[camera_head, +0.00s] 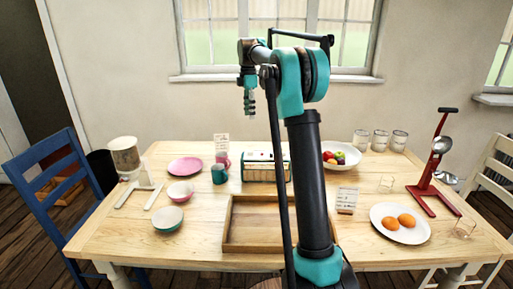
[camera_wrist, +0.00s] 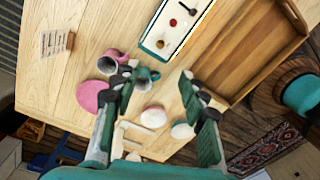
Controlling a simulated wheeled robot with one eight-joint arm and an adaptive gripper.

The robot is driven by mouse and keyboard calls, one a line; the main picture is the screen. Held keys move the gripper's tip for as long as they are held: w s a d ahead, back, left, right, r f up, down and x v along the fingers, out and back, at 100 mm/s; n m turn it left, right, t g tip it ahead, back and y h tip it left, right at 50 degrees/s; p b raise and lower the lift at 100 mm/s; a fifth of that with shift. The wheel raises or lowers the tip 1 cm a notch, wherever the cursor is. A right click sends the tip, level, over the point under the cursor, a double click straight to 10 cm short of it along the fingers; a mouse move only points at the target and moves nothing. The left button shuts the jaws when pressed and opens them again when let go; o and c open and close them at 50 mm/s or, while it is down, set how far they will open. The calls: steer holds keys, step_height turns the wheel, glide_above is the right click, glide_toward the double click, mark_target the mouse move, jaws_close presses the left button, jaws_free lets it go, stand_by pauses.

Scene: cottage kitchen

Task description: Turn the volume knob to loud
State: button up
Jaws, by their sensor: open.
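A cream and green radio (camera_head: 265,170) stands on the table behind the wooden tray. In the wrist view the radio (camera_wrist: 168,45) is at the top, its pale panel carrying a red knob (camera_wrist: 173,22), a brown knob (camera_wrist: 160,44) and a dark knob (camera_wrist: 192,10). I cannot tell which is the volume knob, nor read any marks. My gripper (camera_head: 249,105) hangs well above the table, pointing down, apart from the radio. In the wrist view my gripper (camera_wrist: 157,85) is open with nothing between its fingers.
A wooden tray (camera_head: 231,226) lies in front of the radio. A teal mug (camera_head: 219,174) and a pink mug (camera_head: 226,160) stand to its left, near a pink plate (camera_head: 185,166). A fruit bowl (camera_head: 346,164) is to the right. A red stand (camera_head: 428,190) is at far right.

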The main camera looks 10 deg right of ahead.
mark_target(251, 151)
steer(key=f, duration=1.1)
steer(key=s+f, duration=0.1)
steer(key=f, duration=0.5)
steer(key=shift+d+f, duration=0.1)
jaws_close()
